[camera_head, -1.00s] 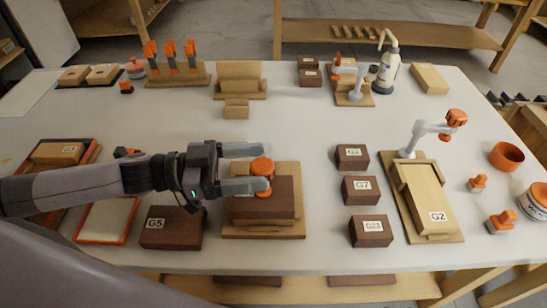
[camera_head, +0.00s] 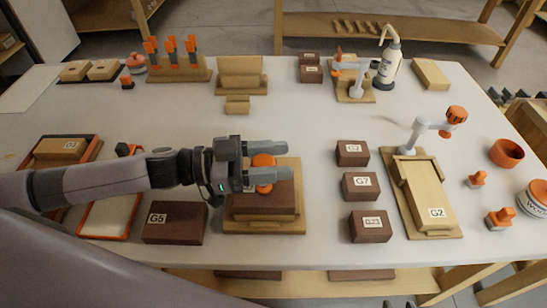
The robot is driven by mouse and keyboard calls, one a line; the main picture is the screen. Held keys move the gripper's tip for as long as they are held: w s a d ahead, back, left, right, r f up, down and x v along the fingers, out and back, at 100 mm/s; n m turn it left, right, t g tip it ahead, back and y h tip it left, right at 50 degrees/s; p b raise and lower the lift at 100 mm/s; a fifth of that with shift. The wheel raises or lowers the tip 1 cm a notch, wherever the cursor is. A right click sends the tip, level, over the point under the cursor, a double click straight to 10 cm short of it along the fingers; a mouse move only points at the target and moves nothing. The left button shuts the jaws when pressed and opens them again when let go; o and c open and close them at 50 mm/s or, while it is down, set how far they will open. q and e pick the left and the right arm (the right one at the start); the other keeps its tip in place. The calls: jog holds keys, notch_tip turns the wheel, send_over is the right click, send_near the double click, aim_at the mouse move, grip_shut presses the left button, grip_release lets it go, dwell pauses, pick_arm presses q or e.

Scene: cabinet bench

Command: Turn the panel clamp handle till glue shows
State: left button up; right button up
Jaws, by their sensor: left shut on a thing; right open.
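A dark brown block (camera_head: 263,205) lies on a light wooden board (camera_head: 292,226) at the front middle of the bench. An orange clamp handle (camera_head: 263,160) stands over it. My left gripper (camera_head: 283,161) reaches in from the left, with one finger on the far side of the handle and one on the near side, shut on it. The fingers partly cover the handle and hide the clamp's lower part. I cannot make out any glue at the block's edges. My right gripper is not in view.
Left of the board lies a dark block G5 (camera_head: 174,222). Several dark blocks, including G7 (camera_head: 360,186), stand to its right. Another clamp with an orange handle (camera_head: 457,115) stands by panel G2 (camera_head: 427,200). A glue bottle (camera_head: 389,65) is at the back.

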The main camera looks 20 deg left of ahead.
pick_arm(q)
jog(key=shift+r+m+g+h+p, duration=0.1)
jog(key=shift+m+g+h+p, duration=0.45)
jog(key=shift+g, duration=0.55)
jog(key=shift+s+m+g, duration=0.15)
jog(key=shift+m+g, duration=0.7)
jog(key=shift+g, duration=0.15)
jog(key=shift+s+m+g, duration=0.1)
jog(key=shift+m+g, duration=0.6)
jog(key=shift+g, duration=0.4)
jog(key=shift+s+m+g+b, duration=0.2)
jog(key=shift+m+g+b, duration=0.15)
jog(key=shift+m+g, duration=0.95)
jog(key=shift+g, duration=0.5)
jog(key=o, duration=1)
